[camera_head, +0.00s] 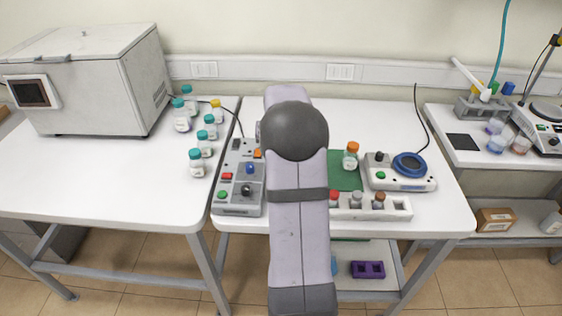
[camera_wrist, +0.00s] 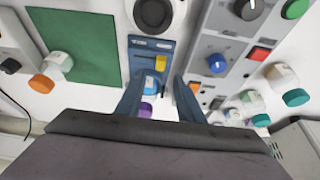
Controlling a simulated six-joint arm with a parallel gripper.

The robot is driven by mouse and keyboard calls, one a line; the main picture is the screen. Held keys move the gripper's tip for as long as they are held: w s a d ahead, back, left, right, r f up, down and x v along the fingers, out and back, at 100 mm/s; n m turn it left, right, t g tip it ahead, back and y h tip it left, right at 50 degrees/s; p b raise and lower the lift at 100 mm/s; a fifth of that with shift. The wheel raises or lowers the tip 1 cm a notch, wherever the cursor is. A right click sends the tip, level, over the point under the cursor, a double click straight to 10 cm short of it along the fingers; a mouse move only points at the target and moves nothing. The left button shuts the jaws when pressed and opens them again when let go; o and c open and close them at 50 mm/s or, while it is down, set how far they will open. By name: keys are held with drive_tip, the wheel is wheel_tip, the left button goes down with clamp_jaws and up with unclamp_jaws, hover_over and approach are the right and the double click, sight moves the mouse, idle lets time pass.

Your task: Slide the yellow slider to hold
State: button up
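In the wrist view, a small yellow-orange piece (camera_wrist: 160,63), which looks like the yellow slider, sits on a dark blue panel (camera_wrist: 138,56) of a white device. My gripper (camera_wrist: 159,100) shows as two blue fingers, spread apart, with a gap between them. The yellow piece lies in line with this gap, just beyond the fingertips. I cannot tell whether a finger touches anything. In the head view, my arm hides the device, the slider and the gripper.
A grey control box (camera_head: 239,178) with knobs and buttons stands left of my arm. Right of it are a green mat (camera_head: 345,171), an orange-capped bottle (camera_head: 350,156), a white rack (camera_head: 398,208) and a stirrer-like device (camera_head: 400,172). Several teal-capped bottles (camera_head: 196,164) stand at left.

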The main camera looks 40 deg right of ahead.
drive_tip(key=shift+p+x, duration=1.15)
drive_tip(key=shift+x, duration=2.25)
clamp_jaws()
